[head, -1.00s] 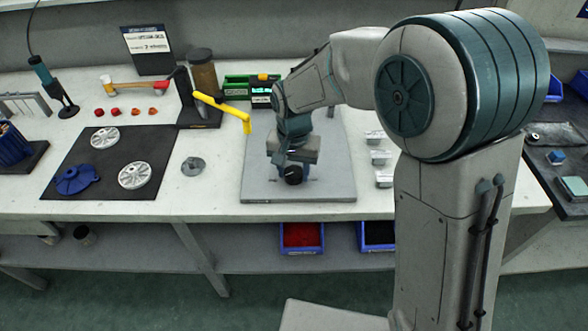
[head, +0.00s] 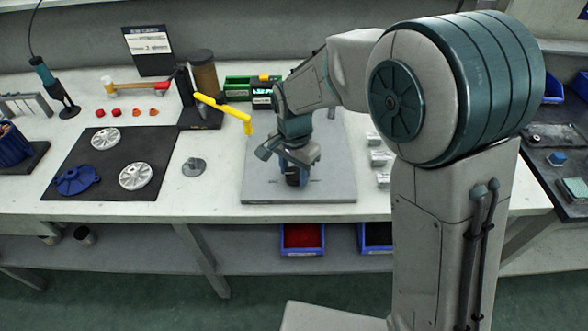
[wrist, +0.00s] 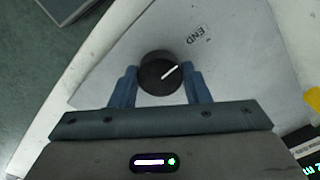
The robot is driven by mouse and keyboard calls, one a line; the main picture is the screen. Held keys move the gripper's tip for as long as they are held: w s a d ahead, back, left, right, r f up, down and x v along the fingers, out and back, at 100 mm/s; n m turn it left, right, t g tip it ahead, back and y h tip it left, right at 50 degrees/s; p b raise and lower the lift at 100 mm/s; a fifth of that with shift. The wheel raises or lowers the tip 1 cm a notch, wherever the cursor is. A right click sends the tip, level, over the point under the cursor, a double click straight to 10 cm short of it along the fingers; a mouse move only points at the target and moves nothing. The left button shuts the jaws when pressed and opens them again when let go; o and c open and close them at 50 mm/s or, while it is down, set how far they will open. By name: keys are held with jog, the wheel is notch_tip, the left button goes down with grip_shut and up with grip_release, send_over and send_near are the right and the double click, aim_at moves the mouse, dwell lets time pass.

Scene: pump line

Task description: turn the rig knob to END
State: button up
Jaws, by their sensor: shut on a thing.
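The rig knob (wrist: 158,73) is dark and round with a white pointer line. In the wrist view it sits between the two blue fingers of my gripper (wrist: 160,80), which is shut on it. The pointer line slants up and right, toward the side where the END label (wrist: 196,35) is printed. I cannot tell whether it lines up exactly with END. In the head view my gripper (head: 294,168) is low over the grey rig plate (head: 330,190), and the knob is mostly hidden under it.
A yellow-handled lever (head: 222,106) stands left of my wrist. Several small metal blocks (head: 378,158) lie right of the plate. A dark mat (head: 90,150) with pump parts and a grey round part (head: 193,167) lie to the left. A small lit display (head: 262,100) stands behind.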

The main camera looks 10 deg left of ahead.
aim_at(294, 173)
jog(key=shift+r, duration=0.1)
jog(key=o, duration=1)
jog(key=shift+c, duration=0.2)
notch_tip(294, 173, up, 14)
jog(key=shift+p, duration=0.45)
jog(key=s+d+n+t+p, duration=0.1)
jog(key=s+d, duration=0.3)
jog(key=d, duration=0.4)
jog(key=s+d+r+n+t+p, duration=0.1)
jog(key=s+d+n+p, duration=0.1)
jog(key=s+d, duration=0.3)
jog(key=s+d+n+p, duration=0.1)
jog(key=s+d, duration=0.3)
jog(key=d, duration=0.9)
jog(key=shift+s+d+r+n+t, duration=0.2)
jog(key=shift+n+t, duration=0.2)
